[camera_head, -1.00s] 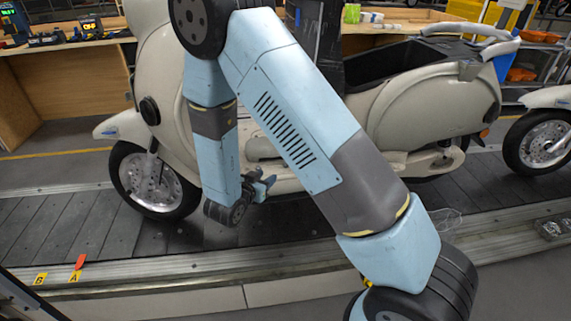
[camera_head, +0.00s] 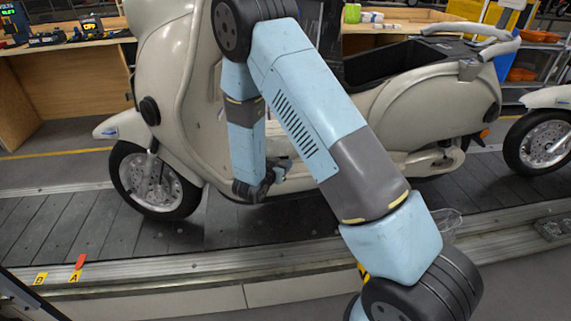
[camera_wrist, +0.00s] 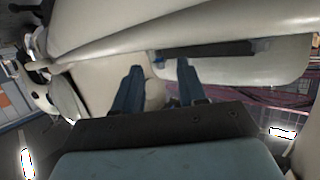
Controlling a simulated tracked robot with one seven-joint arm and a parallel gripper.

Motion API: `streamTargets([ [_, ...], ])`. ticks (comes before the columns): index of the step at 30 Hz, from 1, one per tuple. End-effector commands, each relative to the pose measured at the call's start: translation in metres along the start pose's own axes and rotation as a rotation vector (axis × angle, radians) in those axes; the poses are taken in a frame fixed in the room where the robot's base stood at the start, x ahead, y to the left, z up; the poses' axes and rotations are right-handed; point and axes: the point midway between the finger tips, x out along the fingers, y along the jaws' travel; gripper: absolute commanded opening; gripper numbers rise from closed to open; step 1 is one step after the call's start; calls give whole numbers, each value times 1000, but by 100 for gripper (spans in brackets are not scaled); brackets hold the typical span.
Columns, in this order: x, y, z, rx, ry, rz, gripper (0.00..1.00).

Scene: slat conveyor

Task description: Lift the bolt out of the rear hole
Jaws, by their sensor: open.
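My gripper (camera_head: 281,169) is beside the lower middle of the cream scooter (camera_head: 420,120), partly hidden by my own arm in the head view. In the wrist view my gripper (camera_wrist: 158,78) shows two dark blue fingers, apart. A rounded cream surface shows between and beyond them. I see no bolt between the fingers. I cannot make out the bolt or the rear hole in either view. A small blue spot (camera_wrist: 158,60) shows on the scooter's underside beyond the fingertips, too small to identify.
The scooter stands on a dark slat conveyor (camera_head: 60,228) with a metal edge rail. A second scooter (camera_head: 540,140) is at the right. A clear plastic item (camera_head: 450,218) lies near the rail. Yellow and red markers (camera_head: 76,270) sit at the left front. Workbenches stand behind.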

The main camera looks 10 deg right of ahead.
Motion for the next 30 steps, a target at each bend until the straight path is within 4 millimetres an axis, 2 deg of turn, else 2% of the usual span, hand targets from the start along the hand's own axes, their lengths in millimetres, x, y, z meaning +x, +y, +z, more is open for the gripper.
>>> streamTargets([
  [4,16,0,1,0,-1,1,41],
  [11,17,0,1,-1,-1,0,41],
  [24,16,0,1,-1,-1,0,0],
  [30,16,0,1,-1,-1,0,0],
])
